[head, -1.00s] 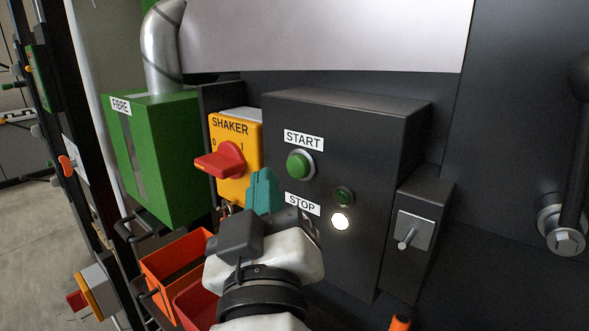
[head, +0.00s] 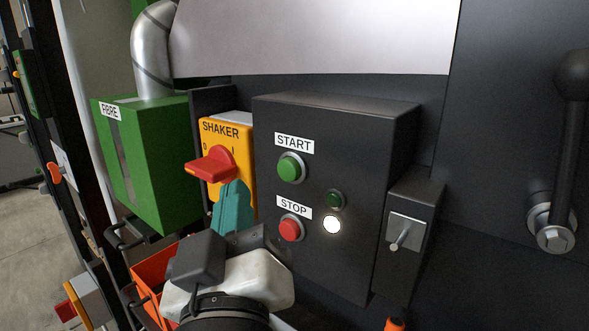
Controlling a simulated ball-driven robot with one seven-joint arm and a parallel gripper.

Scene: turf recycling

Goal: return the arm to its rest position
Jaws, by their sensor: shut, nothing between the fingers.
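My gripper (head: 233,193) shows at the lower centre, with teal fingers pointing up and away from me. The fingers are together and hold nothing. They overlap the lower part of the yellow SHAKER switch box (head: 243,165) in the picture; I cannot tell whether they touch it. The white and grey wrist of my arm (head: 240,280) rises from the bottom edge, in front of an orange bin. The red SHAKER knob (head: 211,165) shows just above the fingertips, its handle pointing left.
A dark control box (head: 330,150) carries a green START button (head: 291,167), a red STOP button (head: 291,228) and a lit white lamp (head: 332,224). A green FIBRE box (head: 160,160) stands left. An orange bin (head: 150,270) lies below. A dark lever (head: 570,140) is at right.

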